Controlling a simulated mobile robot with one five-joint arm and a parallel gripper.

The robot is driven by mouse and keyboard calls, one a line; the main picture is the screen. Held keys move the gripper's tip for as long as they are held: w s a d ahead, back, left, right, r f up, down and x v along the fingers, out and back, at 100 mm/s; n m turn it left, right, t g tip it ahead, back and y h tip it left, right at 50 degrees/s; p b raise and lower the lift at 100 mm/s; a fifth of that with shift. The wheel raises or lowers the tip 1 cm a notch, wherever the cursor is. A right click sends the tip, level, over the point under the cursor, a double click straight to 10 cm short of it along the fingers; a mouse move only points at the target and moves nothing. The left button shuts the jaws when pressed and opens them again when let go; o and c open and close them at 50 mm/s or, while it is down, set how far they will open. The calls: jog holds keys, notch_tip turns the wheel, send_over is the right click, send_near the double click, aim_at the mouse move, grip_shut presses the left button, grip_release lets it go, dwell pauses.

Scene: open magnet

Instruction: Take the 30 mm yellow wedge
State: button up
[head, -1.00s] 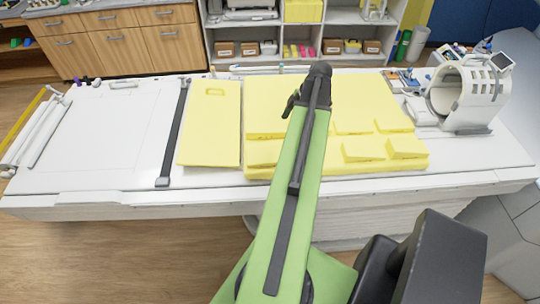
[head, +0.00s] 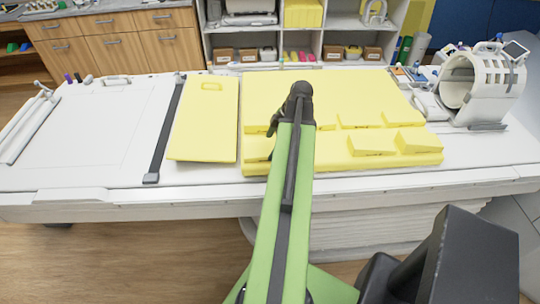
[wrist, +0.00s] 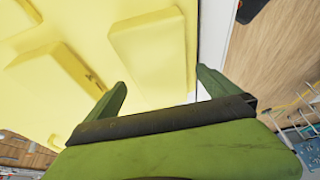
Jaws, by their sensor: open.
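Several yellow foam wedges lie on a large yellow pad (head: 300,95) on the white table. One wedge (head: 372,144) is at the near edge, with another wedge (head: 418,140) to its right; no size marks can be read, so I cannot tell which is the 30 mm one. In the wrist view my gripper (wrist: 163,86) is open with nothing between its green fingers. A yellow block (wrist: 152,55) lies just beyond the fingertips, and another yellow block (wrist: 52,75) is to the left. In the head view my arm hides part of the pad and the fingers.
A flat yellow board (head: 205,120) lies left of the pad, beside a black strap (head: 165,130). A white ring-shaped scanner model (head: 485,88) stands at the right end.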

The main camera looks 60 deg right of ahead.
jog(key=shift+b+x, duration=0.3)
jog(key=shift+x, duration=0.7)
jog(key=shift+d+r, duration=0.1)
jog(key=shift+r, duration=0.05)
jog(key=shift+c, duration=0.4)
jog(key=c, duration=1.3)
